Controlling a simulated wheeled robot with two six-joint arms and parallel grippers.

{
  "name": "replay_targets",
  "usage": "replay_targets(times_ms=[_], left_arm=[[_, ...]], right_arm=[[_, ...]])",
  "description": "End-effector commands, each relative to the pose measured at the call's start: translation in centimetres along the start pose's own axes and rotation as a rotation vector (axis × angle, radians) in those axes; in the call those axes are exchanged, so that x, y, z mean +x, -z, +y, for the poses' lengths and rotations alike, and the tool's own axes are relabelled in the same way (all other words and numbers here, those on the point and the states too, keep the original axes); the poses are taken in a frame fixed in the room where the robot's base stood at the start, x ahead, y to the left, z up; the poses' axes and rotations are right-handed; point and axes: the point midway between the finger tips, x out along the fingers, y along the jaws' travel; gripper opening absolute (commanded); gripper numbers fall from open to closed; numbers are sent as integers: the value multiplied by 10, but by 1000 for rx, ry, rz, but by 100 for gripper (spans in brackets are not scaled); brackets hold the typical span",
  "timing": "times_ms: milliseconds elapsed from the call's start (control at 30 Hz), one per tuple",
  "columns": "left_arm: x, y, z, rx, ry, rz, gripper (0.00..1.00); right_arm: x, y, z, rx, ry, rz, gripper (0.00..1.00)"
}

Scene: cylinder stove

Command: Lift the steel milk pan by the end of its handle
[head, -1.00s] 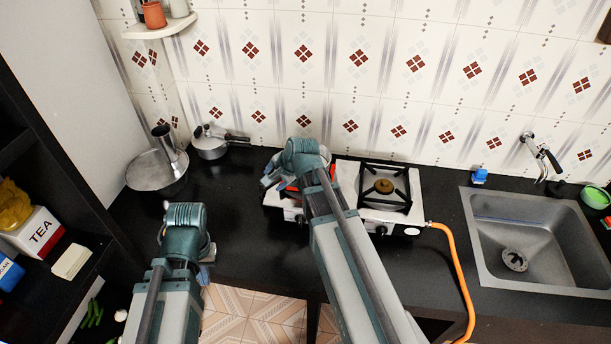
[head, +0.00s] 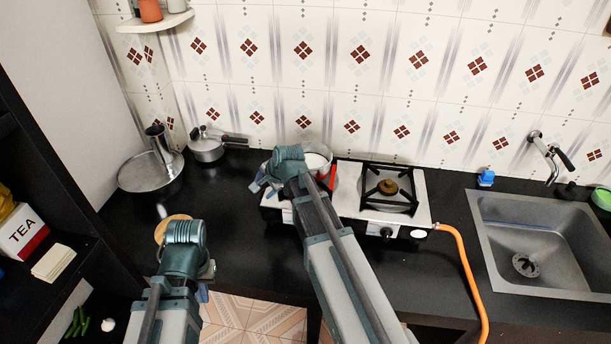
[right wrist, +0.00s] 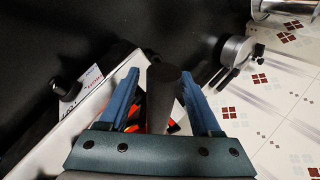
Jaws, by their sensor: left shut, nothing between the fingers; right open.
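The steel milk pan (head: 318,157) stands on the left side of the two-burner stove (head: 415,222), partly hidden behind my right arm; its pale inside shows. In the right wrist view a dark rounded bar, apparently the pan's handle (right wrist: 163,98), lies between the two blue fingers of my right gripper (right wrist: 160,76). That gripper is open, with a finger on each side of the bar; contact cannot be told. In the head view the right gripper (head: 259,187) is at the stove's left edge. My left gripper (head: 203,292) is shut and empty near the counter's front edge.
A pressure cooker (head: 206,149) and a wide steel pan (head: 140,178) stand at the back left. A round wooden piece (head: 170,230) lies behind my left wrist. An orange hose (head: 470,270) runs from the stove. The sink (head: 540,285) is at right.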

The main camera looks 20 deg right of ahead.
Motion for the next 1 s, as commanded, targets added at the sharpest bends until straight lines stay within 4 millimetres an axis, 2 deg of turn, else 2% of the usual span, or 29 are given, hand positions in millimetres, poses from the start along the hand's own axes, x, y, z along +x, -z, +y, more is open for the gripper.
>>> replay_targets(times_ms=[167,200,533,1000], left_arm=[[-1,0,0,0,0,0,0],[-1,0,0,0,0,0,0],[-1,0,0,0,0,0,0],[-1,0,0,0,0,0,0]], right_arm=[[0,0,0,0,0,0,65],[0,0,0,0,0,0,61],[-1,0,0,1,0,1,2],[-1,0,0,1,0,1,0]])
